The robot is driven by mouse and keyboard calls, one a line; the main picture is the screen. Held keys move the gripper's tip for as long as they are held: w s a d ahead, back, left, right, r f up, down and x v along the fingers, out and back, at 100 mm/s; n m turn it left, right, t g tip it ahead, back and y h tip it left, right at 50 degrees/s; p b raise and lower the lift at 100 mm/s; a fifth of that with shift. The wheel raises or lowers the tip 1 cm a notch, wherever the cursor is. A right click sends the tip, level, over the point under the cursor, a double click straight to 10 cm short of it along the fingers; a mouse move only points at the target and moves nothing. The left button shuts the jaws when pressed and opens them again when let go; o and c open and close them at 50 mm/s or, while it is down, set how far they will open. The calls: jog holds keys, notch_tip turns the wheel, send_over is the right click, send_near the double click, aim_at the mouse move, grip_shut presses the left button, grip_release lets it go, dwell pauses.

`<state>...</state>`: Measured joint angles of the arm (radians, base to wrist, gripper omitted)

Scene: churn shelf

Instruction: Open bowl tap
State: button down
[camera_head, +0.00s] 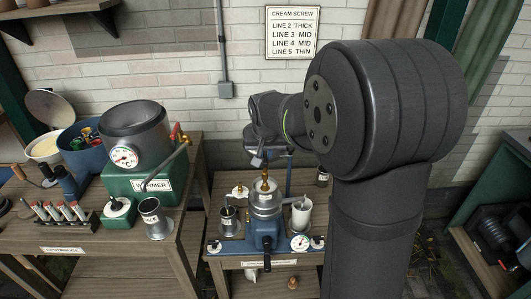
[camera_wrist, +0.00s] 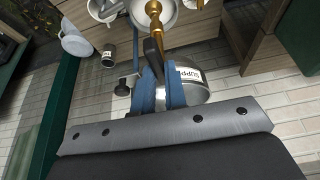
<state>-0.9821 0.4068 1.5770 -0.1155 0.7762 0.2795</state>
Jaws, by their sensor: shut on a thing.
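The cream separator (camera_head: 266,232) stands on the middle bench, with a blue body and a metal bowl on top. A brass tap piece (camera_head: 265,178) rises above it; the brass also shows in the wrist view (camera_wrist: 155,28). A steel bowl labelled SUPPLY (camera_wrist: 197,90) is beside my fingers in the wrist view. My gripper (camera_wrist: 160,75) has its blue fingers closed on a dark tap lever (camera_wrist: 153,52) next to the brass. In the head view my arm hides much of this, and the fingers are hard to make out there.
The left bench holds a green warmer (camera_head: 140,180) with a pot and a metal can (camera_head: 155,218). A sign (camera_head: 292,32) about cream screw settings hangs on the brick wall.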

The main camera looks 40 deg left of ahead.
jog(key=c, duration=1.5)
grip_release()
jog(key=shift+o, duration=0.2)
jog(key=v, duration=1.7)
jog(key=shift+d+r, duration=0.2)
jog(key=shift+f, duration=0.15)
jog(key=x, duration=1.7)
jog(key=shift+a, duration=0.15)
